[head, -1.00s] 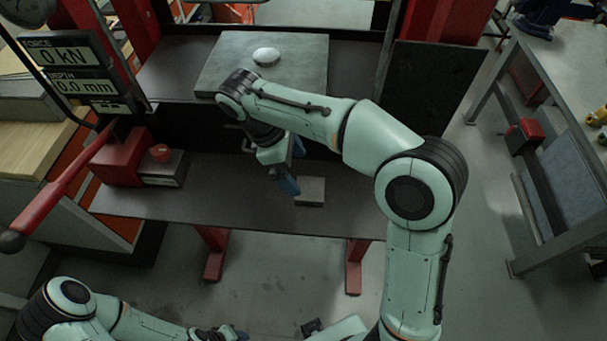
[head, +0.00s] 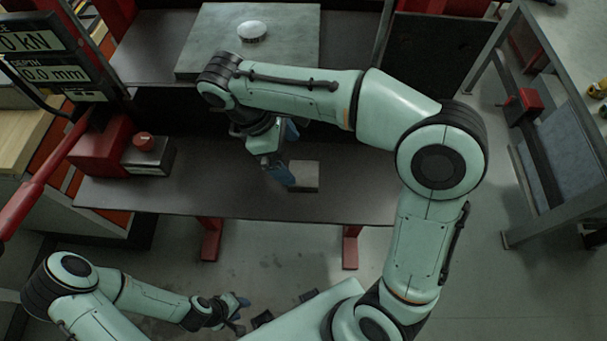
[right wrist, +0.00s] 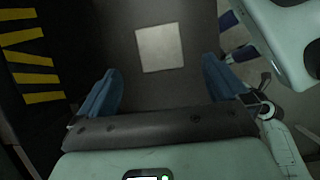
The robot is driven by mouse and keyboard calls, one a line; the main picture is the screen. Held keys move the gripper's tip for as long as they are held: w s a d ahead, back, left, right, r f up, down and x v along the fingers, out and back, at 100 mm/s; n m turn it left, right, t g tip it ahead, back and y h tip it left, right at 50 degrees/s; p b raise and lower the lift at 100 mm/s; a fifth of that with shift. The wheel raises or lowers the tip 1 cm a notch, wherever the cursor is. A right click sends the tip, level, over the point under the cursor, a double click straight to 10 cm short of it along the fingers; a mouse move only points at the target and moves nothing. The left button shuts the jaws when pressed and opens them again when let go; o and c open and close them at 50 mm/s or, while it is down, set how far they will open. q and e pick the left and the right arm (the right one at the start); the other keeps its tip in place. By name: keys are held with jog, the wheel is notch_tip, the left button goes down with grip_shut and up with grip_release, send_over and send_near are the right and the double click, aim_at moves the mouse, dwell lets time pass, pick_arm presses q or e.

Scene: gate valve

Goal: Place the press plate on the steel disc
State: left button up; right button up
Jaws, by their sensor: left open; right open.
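The press plate (head: 304,176), a small light-grey square block, lies flat on the dark lower shelf. In the right wrist view the plate (right wrist: 160,48) shows just beyond and between the fingertips. My right gripper (head: 287,153) is open and empty, with blue fingers spread beside the plate on its left in the head view; contact cannot be told. The steel disc (head: 252,31), round and pale, sits on the large grey slab above.
The grey slab (head: 200,55) rests on the upper bed of the press. A red box (head: 100,150) with a long lever and a small red-knobbed box (head: 147,157) stand at the left. A workbench (head: 560,90) is at the right. The lower shelf is mostly clear.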

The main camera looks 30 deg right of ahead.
aim_at(300, 173)
jog(key=x, duration=0.2)
jog(key=shift+d+f, duration=0.3)
jog(key=shift+w+d+f, duration=0.1)
jog(key=shift+w+f, duration=0.05)
jog(key=shift+f, duration=0.1)
jog(key=f, duration=0.2)
jog(key=s+f+b, duration=0.1)
jog(key=f, duration=0.1)
jog(key=shift+d, duration=0.15)
jog(key=shift+d+f, duration=0.2)
jog(key=shift+f, duration=0.3)
pick_arm(q)
jog(key=shift+s+d+f, duration=0.1)
jog(key=shift+s+f, duration=0.4)
jog(key=shift+f, duration=0.4)
pick_arm(e)
jog(key=shift+r, duration=0.1)
grip_shut()
